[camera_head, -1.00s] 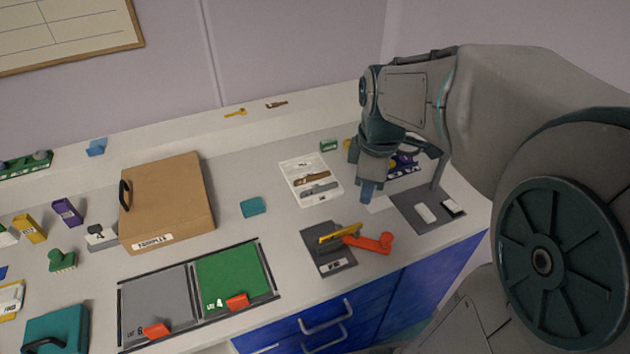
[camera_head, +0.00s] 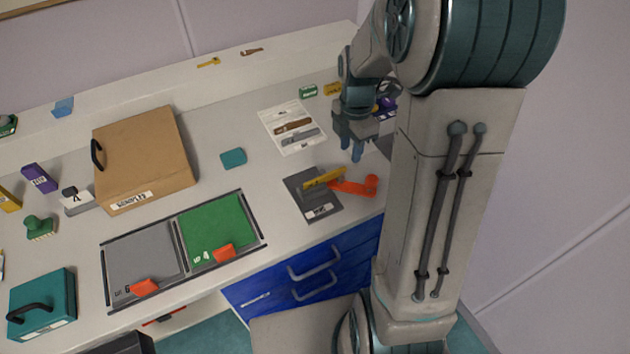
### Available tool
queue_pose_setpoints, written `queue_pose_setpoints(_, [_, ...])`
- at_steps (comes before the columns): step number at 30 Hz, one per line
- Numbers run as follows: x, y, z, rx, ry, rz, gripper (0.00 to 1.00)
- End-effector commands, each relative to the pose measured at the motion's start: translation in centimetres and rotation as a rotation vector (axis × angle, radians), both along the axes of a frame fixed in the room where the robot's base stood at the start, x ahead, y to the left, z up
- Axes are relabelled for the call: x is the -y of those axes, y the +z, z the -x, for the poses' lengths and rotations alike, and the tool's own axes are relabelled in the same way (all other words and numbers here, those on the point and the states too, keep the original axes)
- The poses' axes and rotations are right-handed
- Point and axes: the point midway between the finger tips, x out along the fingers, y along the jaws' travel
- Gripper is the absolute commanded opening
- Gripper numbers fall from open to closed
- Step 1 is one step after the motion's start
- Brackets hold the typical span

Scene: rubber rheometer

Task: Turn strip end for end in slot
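A yellow strip-like piece (camera_head: 324,178) lies across a dark grey plate (camera_head: 318,207) with a white label. An orange-red piece (camera_head: 356,187) touches or overlaps its right end. On a white sheet (camera_head: 275,118) behind lie a brown strip-like item (camera_head: 293,126) and a grey one (camera_head: 300,137). I cannot tell which piece is the task's strip, and no slot is clearly seen. My gripper (camera_head: 350,150) points down between the sheet and the orange-red piece. Its fingers look apart, with nothing seen between them. My arm hides the bench's right end.
A brown case (camera_head: 145,160), a teal block (camera_head: 233,158) and a teal case (camera_head: 42,305) stand on the bench. Grey (camera_head: 140,262) and green (camera_head: 215,228) panels with orange tabs lie in front. Blue drawers (camera_head: 320,270) are below the front edge. Bare bench lies around the teal block.

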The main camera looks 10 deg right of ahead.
Motion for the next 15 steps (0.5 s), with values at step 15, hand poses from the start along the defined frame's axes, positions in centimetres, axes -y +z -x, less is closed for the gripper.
queue_pose_setpoints(15, [-0.8, -5.3, -0.5, -0.003, -0.002, -0.001, 0.33])
